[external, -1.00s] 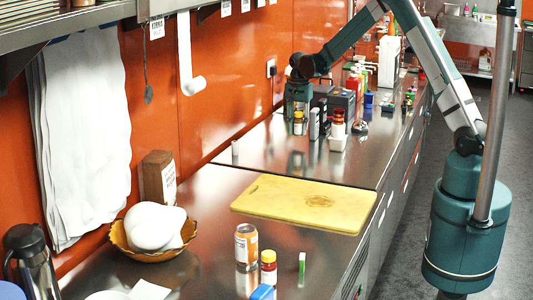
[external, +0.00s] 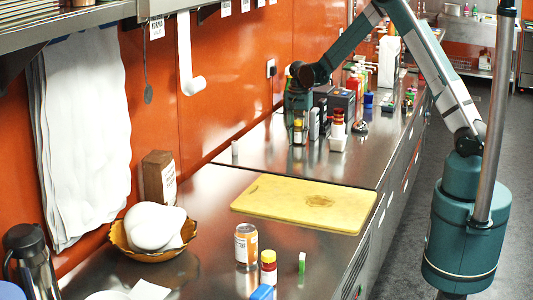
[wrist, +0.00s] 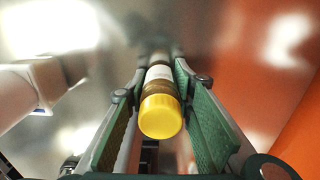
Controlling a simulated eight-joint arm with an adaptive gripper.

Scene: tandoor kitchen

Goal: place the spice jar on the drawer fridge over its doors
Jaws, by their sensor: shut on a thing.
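The spice jar, with a yellow cap (wrist: 160,115) and a brownish body with a pale label, is between the fingers of my gripper (wrist: 158,98) in the wrist view. My gripper is shut on it, with its cap toward the camera. In the external view my gripper (external: 298,122) points down over the far steel counter by the orange wall, and the jar's yellow cap (external: 298,123) shows between the fingers. I cannot tell whether the jar's base touches the steel top. The steel counter fronts (external: 372,255) run along the right; I cannot tell which is the drawer fridge.
Dark containers (external: 315,122) and a red-topped bottle (external: 338,124) stand close right of my gripper. A yellow cutting board (external: 270,198) lies on the nearer counter. A can (external: 246,245) and a red-and-yellow jar (external: 268,268) stand in front. Bare steel lies between gripper and board.

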